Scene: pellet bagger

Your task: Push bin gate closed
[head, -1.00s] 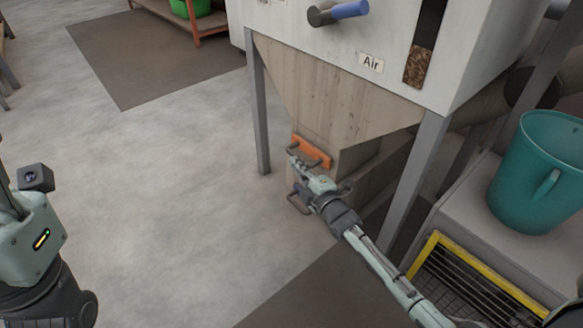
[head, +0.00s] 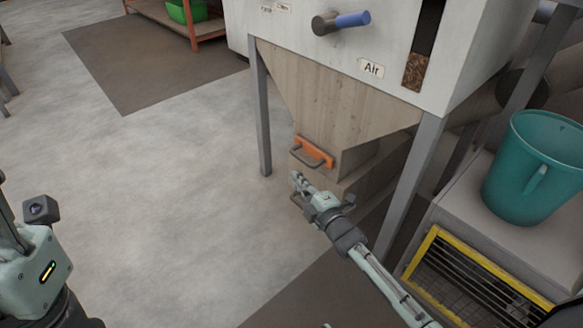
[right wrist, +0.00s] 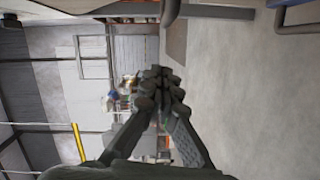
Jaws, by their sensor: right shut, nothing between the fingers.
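The bin gate is an orange plate (head: 315,150) with a grey bar handle (head: 306,160), low on the front of the tapered hopper (head: 325,100). My right gripper (head: 295,178) is just below and in front of this handle, with a small gap showing. Its fingers are shut and empty, and their tips meet in the right wrist view (right wrist: 160,92). The right forearm and gripper hide part of the spout under the gate. My left wrist (head: 35,265) shows at the left edge, far from the gate; its fingers cannot be made out.
A hopper leg (head: 262,115) stands left of the gate and another (head: 410,185) stands right, close to my right forearm. A teal bucket (head: 530,170) sits on a grey box with a yellow-framed grille (head: 440,245). The floor left of the hopper is clear.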

